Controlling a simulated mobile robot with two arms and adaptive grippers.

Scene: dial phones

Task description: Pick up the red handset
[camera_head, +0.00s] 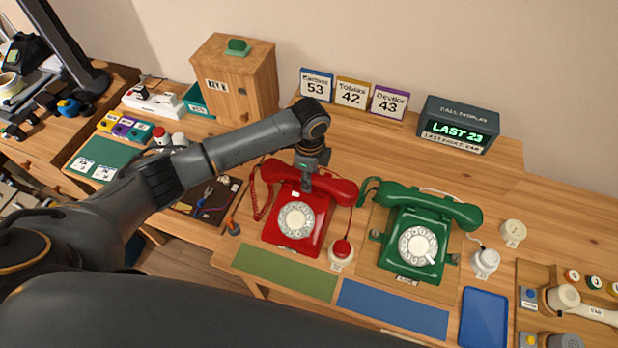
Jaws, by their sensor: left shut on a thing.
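The red phone (287,218) with a white dial stands on the wooden desk, left of the green phone (418,247). Its red handset (336,187) lies across the top of the phone, seemingly at its cradle. My left arm reaches in from the left, and my left gripper (307,182) points down at the middle of the handset, shut on it. The fingertips are partly hidden against the red. I cannot tell whether the handset is lifted off the cradle. My right gripper does not show.
Name cards (352,92) and a call display (458,125) reading "LAST 23" stand behind the phones. A wooden cabinet (234,80) is at the back left. Green (284,273) and blue (391,309) mats lie in front. A blue tray (484,318) is at the front right.

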